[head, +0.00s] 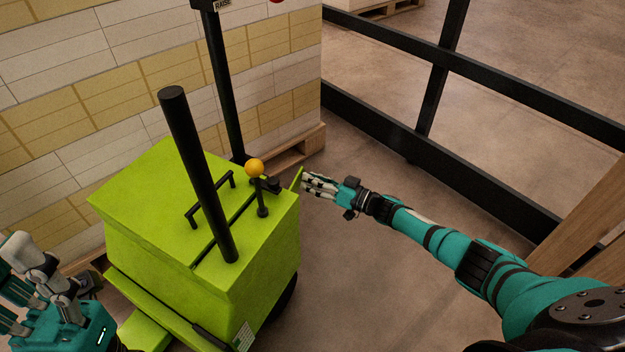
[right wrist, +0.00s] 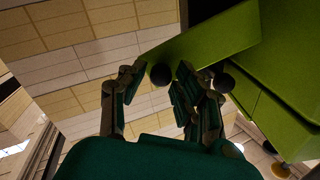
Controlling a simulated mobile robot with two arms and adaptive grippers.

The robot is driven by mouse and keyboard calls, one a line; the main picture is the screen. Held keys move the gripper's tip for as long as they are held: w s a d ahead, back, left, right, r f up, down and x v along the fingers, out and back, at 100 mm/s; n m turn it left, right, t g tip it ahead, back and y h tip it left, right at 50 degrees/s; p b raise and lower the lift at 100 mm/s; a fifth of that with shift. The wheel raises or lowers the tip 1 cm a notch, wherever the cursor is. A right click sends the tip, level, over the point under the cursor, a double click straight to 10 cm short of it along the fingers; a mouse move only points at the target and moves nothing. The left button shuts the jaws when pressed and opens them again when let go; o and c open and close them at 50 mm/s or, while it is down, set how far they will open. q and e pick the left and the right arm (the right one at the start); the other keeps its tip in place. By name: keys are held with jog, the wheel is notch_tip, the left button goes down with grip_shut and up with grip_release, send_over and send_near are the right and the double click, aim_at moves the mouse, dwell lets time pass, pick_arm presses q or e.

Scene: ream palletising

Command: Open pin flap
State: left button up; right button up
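The lime-green machine (head: 190,215) stands left of centre in the head view. A thin green flap (head: 298,179) sticks up at its right edge; I take this as the pin flap. A green panel (right wrist: 205,42), likely the same flap, crosses the top of the right wrist view. My right gripper (head: 306,182) is at the flap's right side, its fingers apart. In the right wrist view, a black ball (right wrist: 160,74) shows between the fingertips; I cannot tell contact. My left gripper (head: 45,270) is at the lower left, fingers spread and empty, away from the flap.
A yellow-knobbed lever (head: 255,167), a black handle (head: 209,199) and a thick black post (head: 198,170) stand on the machine. Stacked reams (head: 75,100) on a wooden pallet (head: 300,147) are behind. A black rail (head: 440,185) runs along the right. Floor between is clear.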

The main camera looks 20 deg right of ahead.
jog(key=v, duration=1.1)
jog(key=shift+s+d, duration=0.2)
jog(key=shift+s, duration=0.1)
